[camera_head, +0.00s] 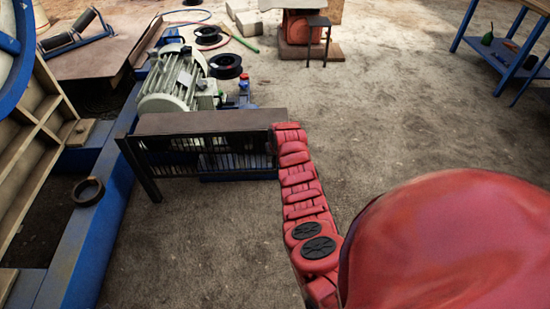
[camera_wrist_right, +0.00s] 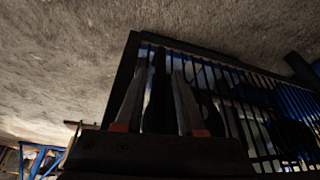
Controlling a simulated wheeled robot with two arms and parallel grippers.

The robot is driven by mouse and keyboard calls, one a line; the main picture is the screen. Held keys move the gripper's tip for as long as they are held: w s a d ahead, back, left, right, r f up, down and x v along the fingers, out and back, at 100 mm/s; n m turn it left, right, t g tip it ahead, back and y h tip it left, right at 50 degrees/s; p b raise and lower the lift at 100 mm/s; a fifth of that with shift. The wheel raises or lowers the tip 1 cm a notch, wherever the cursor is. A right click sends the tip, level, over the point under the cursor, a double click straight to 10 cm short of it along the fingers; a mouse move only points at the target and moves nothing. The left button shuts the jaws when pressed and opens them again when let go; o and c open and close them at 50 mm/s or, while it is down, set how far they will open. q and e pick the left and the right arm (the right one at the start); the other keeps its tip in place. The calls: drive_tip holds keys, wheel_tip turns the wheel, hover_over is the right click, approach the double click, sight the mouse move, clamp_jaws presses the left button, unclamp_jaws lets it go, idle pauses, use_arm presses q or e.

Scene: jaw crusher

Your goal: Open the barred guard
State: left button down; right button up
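The barred guard (camera_head: 208,159) is a dark frame with upright bars under a flat brown top plate (camera_head: 205,122). It stands beside the grey motor and looks closed. My red right arm reaches its right end in the head view; the fingers are hidden there. In the right wrist view, my right gripper (camera_wrist_right: 159,70) is open, its two fingers apart at the guard's bars (camera_wrist_right: 235,90). A dark bar (camera_wrist_right: 158,85) shows between the fingers, with gaps on both sides. I cannot tell whether they touch it. My left gripper is not in view.
A grey motor (camera_head: 172,80) sits behind the guard. The blue machine frame (camera_head: 88,240) runs along the left. Black cable reels (camera_head: 225,66) and hoses lie behind. A blue workbench (camera_head: 505,50) stands at the far right. The floor (camera_head: 400,120) in the middle is clear.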

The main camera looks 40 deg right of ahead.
clamp_jaws()
idle(1.2)
